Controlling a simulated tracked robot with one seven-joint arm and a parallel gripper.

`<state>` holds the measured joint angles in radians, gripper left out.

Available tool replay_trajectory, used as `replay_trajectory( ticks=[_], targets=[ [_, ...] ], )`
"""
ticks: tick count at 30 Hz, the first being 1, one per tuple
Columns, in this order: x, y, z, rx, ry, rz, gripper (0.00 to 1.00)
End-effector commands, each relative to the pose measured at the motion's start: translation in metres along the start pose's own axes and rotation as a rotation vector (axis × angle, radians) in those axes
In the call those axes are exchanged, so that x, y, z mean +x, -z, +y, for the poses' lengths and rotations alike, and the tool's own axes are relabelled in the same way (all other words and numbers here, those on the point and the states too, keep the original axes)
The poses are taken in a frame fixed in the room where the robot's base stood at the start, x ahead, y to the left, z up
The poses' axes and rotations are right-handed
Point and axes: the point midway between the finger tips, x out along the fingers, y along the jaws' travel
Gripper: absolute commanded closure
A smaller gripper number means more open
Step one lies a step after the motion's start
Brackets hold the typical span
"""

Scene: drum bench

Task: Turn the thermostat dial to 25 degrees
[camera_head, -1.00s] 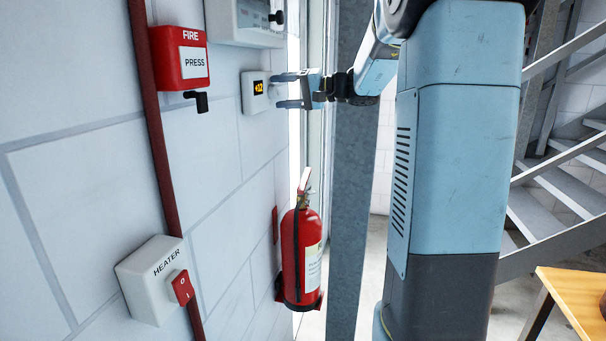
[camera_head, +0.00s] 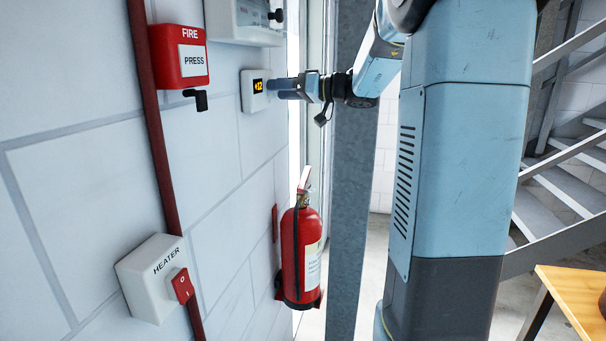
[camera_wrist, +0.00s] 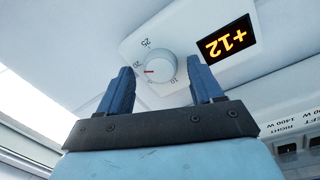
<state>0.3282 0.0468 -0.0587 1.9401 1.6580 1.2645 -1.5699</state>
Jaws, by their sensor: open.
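The thermostat (camera_head: 247,103) is a small white box on the wall with an orange "+12" display (camera_head: 258,86); both also show in the wrist view, with the display (camera_wrist: 228,42) tilted and upside down. The pointer is not at the 25 mark. My gripper (camera_wrist: 163,78) is open, with a blue finger on either side of the dial in that view. In the head view my gripper (camera_head: 275,87) is right at the thermostat; contact cannot be told.
A red fire call box (camera_head: 180,75) with a black handle is left of the thermostat. A white panel (camera_head: 235,22) is above it. A heater switch (camera_head: 150,282) and a fire extinguisher (camera_head: 300,255) are lower down. A grey steel post (camera_head: 352,200) stands on the right.

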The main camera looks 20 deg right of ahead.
Motion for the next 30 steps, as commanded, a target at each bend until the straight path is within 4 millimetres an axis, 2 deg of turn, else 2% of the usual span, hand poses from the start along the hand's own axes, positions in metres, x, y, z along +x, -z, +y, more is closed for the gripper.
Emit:
replay_trajectory(
  ticks=[23, 30],
  targets=[
    [0.0, -0.002, -0.001, -0.624, -0.011, 0.052, 0.34],
    [-0.041, -0.004, 0.0, -0.62, -0.013, 0.051, 0.34]
  ],
)
